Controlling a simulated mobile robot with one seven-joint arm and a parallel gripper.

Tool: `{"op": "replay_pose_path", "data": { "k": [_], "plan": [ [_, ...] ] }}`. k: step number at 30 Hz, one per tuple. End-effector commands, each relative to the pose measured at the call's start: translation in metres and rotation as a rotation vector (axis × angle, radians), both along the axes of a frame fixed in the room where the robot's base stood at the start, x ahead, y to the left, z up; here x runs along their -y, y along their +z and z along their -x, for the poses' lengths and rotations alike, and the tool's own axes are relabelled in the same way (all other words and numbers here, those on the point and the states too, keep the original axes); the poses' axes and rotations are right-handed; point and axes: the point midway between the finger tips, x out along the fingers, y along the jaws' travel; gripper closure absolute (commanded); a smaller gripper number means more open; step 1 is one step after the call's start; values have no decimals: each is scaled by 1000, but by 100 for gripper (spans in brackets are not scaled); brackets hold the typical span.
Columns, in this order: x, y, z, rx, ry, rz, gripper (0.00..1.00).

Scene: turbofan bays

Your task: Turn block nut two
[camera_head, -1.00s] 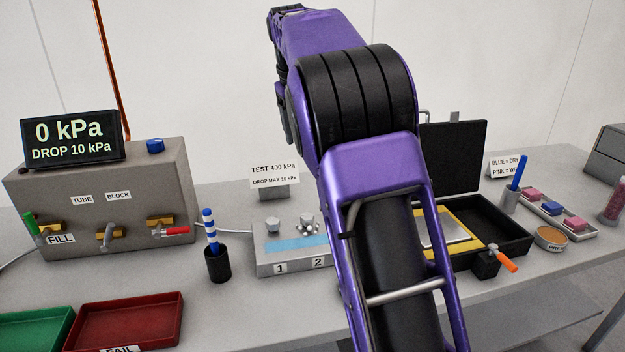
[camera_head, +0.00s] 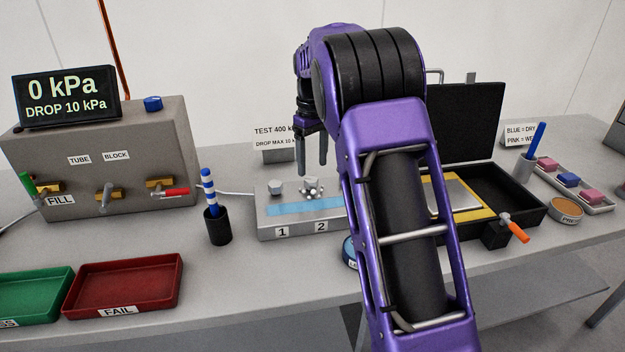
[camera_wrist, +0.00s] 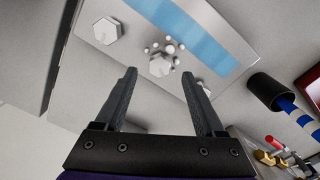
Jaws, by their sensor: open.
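The grey block (camera_head: 262,228) stands on the bench with a blue strip across its top and labels 1 and 2 on its front. Nut two (camera_head: 312,185) is a silver hex nut behind label 2, with small whitish beads clustered around it. Nut one (camera_head: 276,187) is a plain hex nut to its left.
A dark cup with a striped blue-white stick (camera_head: 217,222) stands left of the block. The grey valve box (camera_head: 130,180) reads 0 kPa. A red FAIL tray (camera_head: 125,285) is at front left. An open black case (camera_head: 515,215) with an orange-handled valve is right.

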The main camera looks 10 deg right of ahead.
Motion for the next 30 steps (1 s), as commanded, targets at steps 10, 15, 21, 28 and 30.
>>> {"op": "replay_pose_path", "data": {
  "k": [10,15,21,28,30],
  "plan": [
    [0,-44,0,1,0,1,29],
    [0,-47,0,1,0,1,29],
    [0,-47,0,1,0,1,36],
    [0,-47,0,1,-1,1,77],
    [0,-47,0,1,-1,1,90]
  ]
}}
